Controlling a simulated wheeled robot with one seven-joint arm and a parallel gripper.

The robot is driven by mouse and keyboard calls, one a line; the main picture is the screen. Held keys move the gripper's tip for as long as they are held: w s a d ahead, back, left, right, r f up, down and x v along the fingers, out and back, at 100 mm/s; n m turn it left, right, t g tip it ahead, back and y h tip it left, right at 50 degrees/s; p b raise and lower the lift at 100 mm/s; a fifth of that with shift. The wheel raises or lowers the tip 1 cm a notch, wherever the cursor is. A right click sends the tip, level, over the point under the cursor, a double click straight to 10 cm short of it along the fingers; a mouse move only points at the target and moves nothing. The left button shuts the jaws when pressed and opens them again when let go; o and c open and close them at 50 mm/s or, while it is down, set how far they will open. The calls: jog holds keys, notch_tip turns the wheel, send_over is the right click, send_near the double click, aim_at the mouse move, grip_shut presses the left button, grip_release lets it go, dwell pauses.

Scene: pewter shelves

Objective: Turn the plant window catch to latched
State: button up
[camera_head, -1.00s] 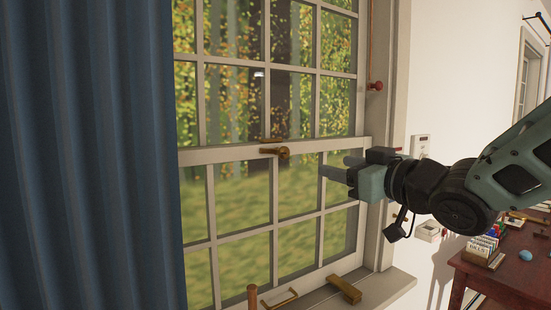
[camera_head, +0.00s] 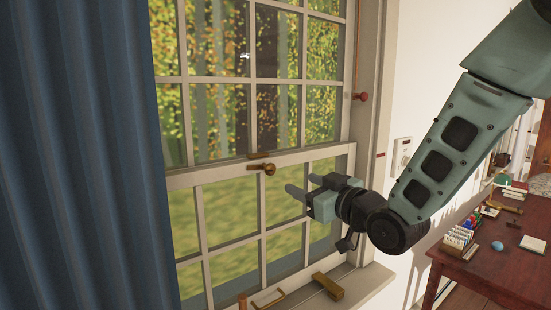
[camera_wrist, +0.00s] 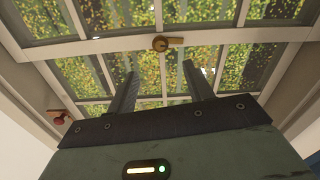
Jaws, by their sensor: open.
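The window catch (camera_head: 264,168) is a small brass piece on the meeting rail of the sash window (camera_head: 200,176). In the head view its rounded end faces me, with a flat brass part just above it. In the wrist view the catch (camera_wrist: 161,43) has its round knob at left and a short lever pointing right along the rail. My gripper (camera_head: 302,186) is to the right of the catch and slightly lower, apart from it. In the wrist view the two fingers (camera_wrist: 158,88) are spread with nothing between them, and the catch lies beyond their tips.
A blue curtain (camera_head: 80,150) hangs at the left. A red knob on a cord (camera_head: 361,96) is at the right frame. Brass and wooden pieces (camera_head: 328,286) lie on the sill. A desk (camera_head: 480,275) with cards and books stands at right.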

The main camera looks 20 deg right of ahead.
aim_at(273, 171)
jog(key=p+x, duration=0.6)
jog(key=x, duration=0.5)
jog(key=shift+w+a, duration=0.1)
jog(key=shift+w, duration=0.2)
jog(key=c, duration=1)
